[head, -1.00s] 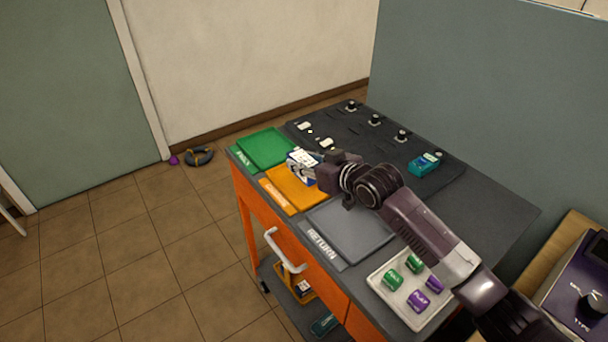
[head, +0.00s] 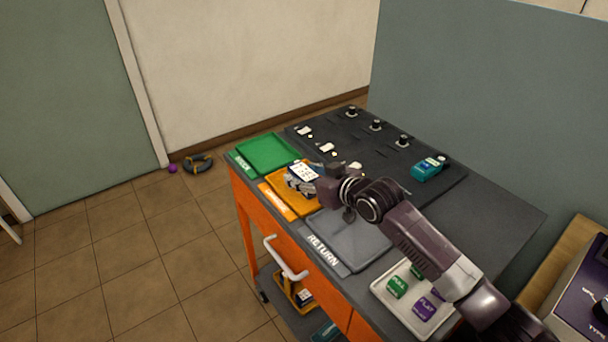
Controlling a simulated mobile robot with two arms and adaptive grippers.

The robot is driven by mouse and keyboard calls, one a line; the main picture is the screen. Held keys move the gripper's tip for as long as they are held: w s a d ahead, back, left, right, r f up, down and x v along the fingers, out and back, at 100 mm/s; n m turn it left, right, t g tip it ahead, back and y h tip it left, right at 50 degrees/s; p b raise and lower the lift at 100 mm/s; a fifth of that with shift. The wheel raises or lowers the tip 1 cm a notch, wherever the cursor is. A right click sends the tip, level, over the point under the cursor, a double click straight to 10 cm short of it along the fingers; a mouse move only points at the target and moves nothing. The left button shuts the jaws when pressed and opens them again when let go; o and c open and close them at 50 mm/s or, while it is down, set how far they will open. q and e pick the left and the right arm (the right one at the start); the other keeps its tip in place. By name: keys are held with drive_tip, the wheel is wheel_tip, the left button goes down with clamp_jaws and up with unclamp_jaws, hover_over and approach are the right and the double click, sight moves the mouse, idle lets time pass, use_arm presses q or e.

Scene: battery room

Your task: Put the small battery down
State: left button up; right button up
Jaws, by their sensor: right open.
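The arm comes in from the lower right over the grey RETURN tray (head: 352,242). My left gripper is not in view.
An empty green tray (head: 268,153) lies behind the orange one. A dark panel with knobs (head: 376,126) and a teal block (head: 428,169) is at the back. A pale tray (head: 411,322) holds green and purple cells at front right. A grey partition (head: 480,100) stands behind.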

drive_tip(key=shift+s+d+r+p, duration=0.15)
drive_tip(key=shift+r+p, duration=0.15)
drive_tip(key=shift+p, duration=0.1)
drive_tip(key=p+v, duration=0.9)
drive_tip(key=v, duration=0.1)
drive_tip(key=shift+s, duration=0.15)
drive_tip(key=shift+s+d+r+p, duration=0.15)
drive_tip(key=shift+s+d+p, duration=0.25)
drive_tip(key=shift+s+p, duration=0.1)
